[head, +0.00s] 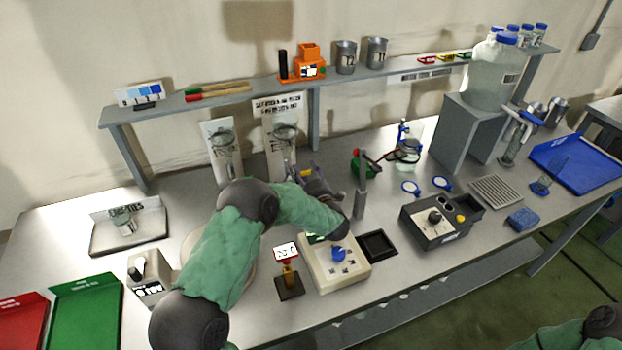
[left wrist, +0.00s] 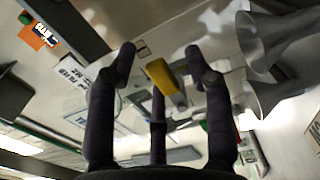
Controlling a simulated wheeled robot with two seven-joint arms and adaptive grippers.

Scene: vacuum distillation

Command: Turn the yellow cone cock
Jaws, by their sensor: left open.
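The yellow cone cock (left wrist: 165,76) shows in the left wrist view as a small yellow handle between the fingertips of my left gripper (left wrist: 160,62). The gripper's dark fingers are open, with a gap on both sides of the handle. I cannot tell its exact distance in depth. In the head view my left gripper (head: 309,178) is over the middle of the bench, partly hidden by my own arm, and a bit of yellow (head: 306,172) shows at its fingers. The right gripper is out of the picture; only part of my right arm shows at the lower right.
A beige control box (head: 318,272) with a blue knob stands just in front of my left arm. A metal post (head: 361,198) and a black-and-grey device (head: 428,226) stand to its right. A shelf (head: 215,101) spans the back. A blue tray (head: 580,166) lies far right.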

